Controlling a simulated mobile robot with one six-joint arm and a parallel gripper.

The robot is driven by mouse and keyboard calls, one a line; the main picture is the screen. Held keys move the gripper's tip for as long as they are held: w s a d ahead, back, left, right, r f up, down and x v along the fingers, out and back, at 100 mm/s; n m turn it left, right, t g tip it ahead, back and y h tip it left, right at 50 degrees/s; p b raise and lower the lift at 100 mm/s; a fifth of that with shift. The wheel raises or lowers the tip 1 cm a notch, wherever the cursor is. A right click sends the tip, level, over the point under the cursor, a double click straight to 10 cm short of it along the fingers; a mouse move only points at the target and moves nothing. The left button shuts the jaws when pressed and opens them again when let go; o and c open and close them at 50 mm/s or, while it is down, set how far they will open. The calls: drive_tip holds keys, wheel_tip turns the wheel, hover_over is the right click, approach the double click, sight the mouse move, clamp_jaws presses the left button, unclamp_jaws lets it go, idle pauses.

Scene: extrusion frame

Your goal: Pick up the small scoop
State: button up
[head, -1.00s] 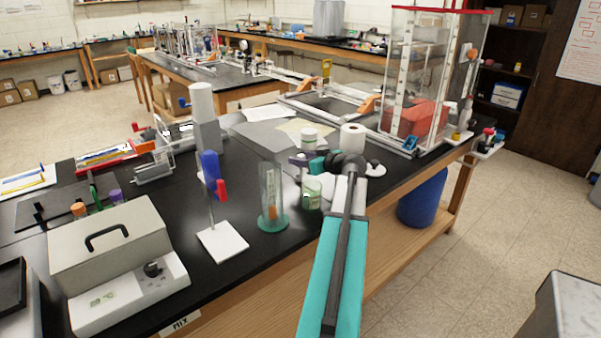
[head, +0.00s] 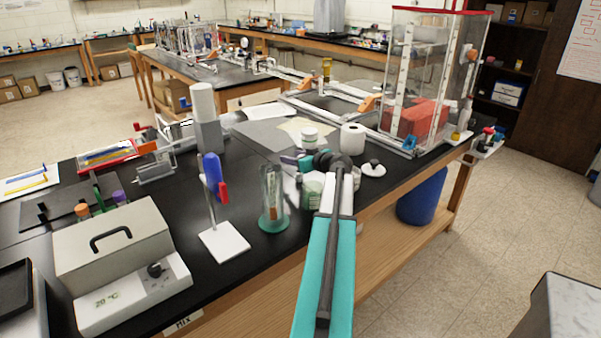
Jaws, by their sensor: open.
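I cannot pick out the small scoop in the head view; it may be hidden behind my arm or too small to tell. My gripper (head: 305,161) is over the front part of the black bench, at the end of my teal arm. It is open, and its fingers are small and partly hidden by the wrist. It appears close above a glass beaker with pale green contents (head: 312,188), partly covered by my arm. I see nothing held in it.
Near my gripper are a white-lidded jar (head: 309,137), a white roll (head: 352,139) and a glass cylinder on a green base (head: 272,200). A clamp stand (head: 224,243) and grey heater box (head: 112,245) stand left. A tall clear tank (head: 432,80) stands back right.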

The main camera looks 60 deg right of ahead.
idle(0.3)
clamp_jaws()
drive_tip(key=shift+r, duration=0.1)
wheel_tip(320, 180, up, 10)
drive_tip(key=b, duration=0.2)
idle(0.7)
idle(0.6)
